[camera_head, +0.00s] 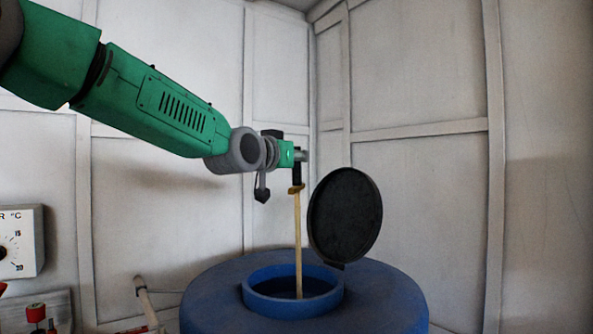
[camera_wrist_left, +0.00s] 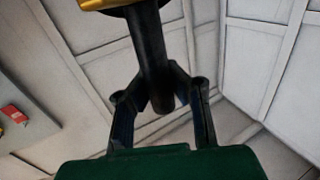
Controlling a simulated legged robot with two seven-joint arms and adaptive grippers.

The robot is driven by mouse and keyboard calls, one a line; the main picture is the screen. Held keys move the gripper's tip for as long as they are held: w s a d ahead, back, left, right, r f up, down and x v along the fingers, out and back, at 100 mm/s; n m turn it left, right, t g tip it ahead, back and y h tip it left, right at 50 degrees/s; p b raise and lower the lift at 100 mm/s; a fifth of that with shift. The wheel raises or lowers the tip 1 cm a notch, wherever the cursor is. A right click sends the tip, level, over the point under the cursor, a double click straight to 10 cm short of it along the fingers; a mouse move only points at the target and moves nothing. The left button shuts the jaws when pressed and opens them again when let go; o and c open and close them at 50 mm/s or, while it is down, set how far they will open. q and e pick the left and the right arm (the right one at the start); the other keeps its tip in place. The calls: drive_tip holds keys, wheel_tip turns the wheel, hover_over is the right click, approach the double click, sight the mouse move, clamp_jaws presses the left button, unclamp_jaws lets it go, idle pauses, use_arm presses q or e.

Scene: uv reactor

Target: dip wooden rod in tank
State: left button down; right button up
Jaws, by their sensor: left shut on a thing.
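The wooden rod (camera_head: 298,240) hangs nearly upright in the head view, with a black handle and a gold collar at its top. My left gripper (camera_head: 294,155) is shut on the black handle, which also shows between the fingers in the left wrist view (camera_wrist_left: 155,55). The blue tank (camera_head: 385,300) stands below, with a round raised opening. The rod's lower part reaches down into this opening, in front of its dark inside. Whether its tip touches liquid, I cannot tell. My right gripper is out of view.
The tank's black round lid (camera_head: 345,215) stands open just right of the rod. A gauge panel (camera_head: 18,243) is at the left edge, with a red-topped part (camera_head: 36,312) below it. A pale pipe (camera_head: 146,302) stands left of the tank. Pale panelled walls close the back.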

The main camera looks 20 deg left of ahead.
use_arm(q)
wheel_tip(320, 180, up, 24)
drive_tip(key=p, duration=1.7)
drive_tip(key=shift+a, duration=0.15)
